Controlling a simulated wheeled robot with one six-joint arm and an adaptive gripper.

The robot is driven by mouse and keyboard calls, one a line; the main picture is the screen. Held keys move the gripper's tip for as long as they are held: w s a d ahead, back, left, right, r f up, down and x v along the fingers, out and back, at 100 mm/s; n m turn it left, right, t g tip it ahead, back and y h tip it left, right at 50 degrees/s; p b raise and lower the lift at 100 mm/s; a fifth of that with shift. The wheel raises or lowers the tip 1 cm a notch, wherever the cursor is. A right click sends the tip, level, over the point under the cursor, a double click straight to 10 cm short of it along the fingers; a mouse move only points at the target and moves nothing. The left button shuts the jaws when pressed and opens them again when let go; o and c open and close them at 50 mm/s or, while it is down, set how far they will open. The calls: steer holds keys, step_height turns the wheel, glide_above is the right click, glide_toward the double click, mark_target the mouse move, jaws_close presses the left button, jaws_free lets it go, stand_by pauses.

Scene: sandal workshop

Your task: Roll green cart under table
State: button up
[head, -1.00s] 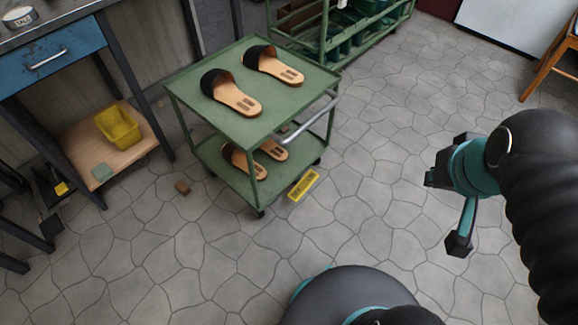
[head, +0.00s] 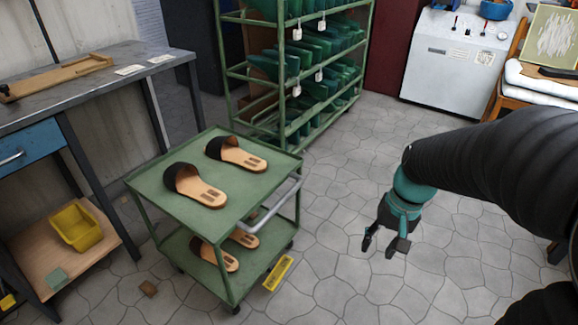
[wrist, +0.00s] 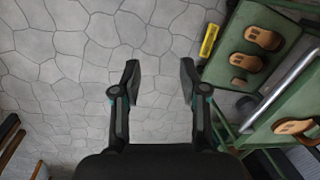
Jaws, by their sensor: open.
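The green two-shelf cart (head: 226,219) stands on the floor left of centre in the head view, with a grey push handle (head: 270,205) on its right side. Two black-strapped sandals lie on its top and more sandals on its lower shelf. In the wrist view the cart (wrist: 227,70) is at the right, with its handle (wrist: 281,90) showing. The table (head: 120,79) with a blue drawer (head: 28,150) is at the left, beside the cart. My gripper (head: 378,254) is open and empty, right of the cart and apart from it. Its fingers (wrist: 160,78) are spread over bare floor.
A green rack (head: 283,88) of green lasts stands behind the cart. A low wooden shelf (head: 95,258) under the table holds a yellow bin (head: 76,227).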

steer(key=w+a+f+g+y+b, duration=0.1)
steer(key=w+a+f+g+y, duration=0.25)
steer(key=w+f, duration=0.55)
steer(key=n+y, duration=0.4)
steer(key=y, duration=0.6)
glide_toward(285, 202)
steer(key=shift+g, duration=0.45)
steer(key=x, duration=1.1)
steer(key=shift+w+a+f, duration=0.15)
steer(key=shift+w+a, duration=0.05)
steer(key=shift+a, duration=0.05)
jaws_close()
